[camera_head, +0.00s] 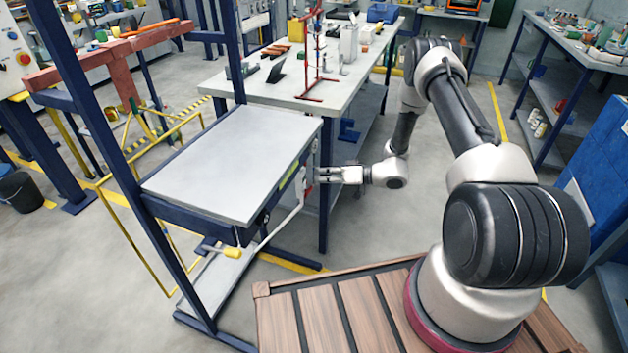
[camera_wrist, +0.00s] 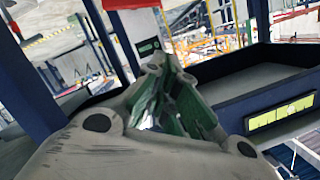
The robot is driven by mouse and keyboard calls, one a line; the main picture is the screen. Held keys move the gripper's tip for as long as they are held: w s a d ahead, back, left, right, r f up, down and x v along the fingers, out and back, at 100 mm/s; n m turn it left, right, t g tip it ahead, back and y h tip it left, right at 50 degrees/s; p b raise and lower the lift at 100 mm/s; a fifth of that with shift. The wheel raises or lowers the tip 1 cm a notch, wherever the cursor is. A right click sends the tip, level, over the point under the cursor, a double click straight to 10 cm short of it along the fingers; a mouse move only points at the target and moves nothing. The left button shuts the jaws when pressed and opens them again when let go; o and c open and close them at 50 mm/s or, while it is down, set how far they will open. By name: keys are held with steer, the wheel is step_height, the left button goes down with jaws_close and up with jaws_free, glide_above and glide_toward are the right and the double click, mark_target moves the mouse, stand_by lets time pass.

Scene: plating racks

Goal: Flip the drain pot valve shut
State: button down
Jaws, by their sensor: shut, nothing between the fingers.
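My gripper (camera_head: 322,174) is shut and empty at the right end of the grey-topped blue bench unit (camera_head: 235,160). In the wrist view, the fingers of my gripper (camera_wrist: 172,80) are close together, with green on them. A small red part (camera_head: 308,178) is right by the fingertips; I cannot tell whether they touch. A pale bent pipe (camera_head: 284,222) runs down from there along the front of the unit to a yellow-ended handle (camera_head: 232,253). The drain pot valve is not clearly told apart; my gripper may hide part of it.
Blue posts (camera_head: 190,262) of the rack stand at the left. A long workbench (camera_head: 345,88) with a red stand (camera_head: 316,75) and small items is behind my gripper. Open floor (camera_head: 372,215) lies between the unit and my arm. A black bucket (camera_head: 20,194) is far left.

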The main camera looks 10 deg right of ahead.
steer(key=v, duration=0.6)
steer(key=shift+s+d+r, duration=0.2)
steer(key=shift+s+r, duration=0.05)
steer(key=shift+s, duration=0.15)
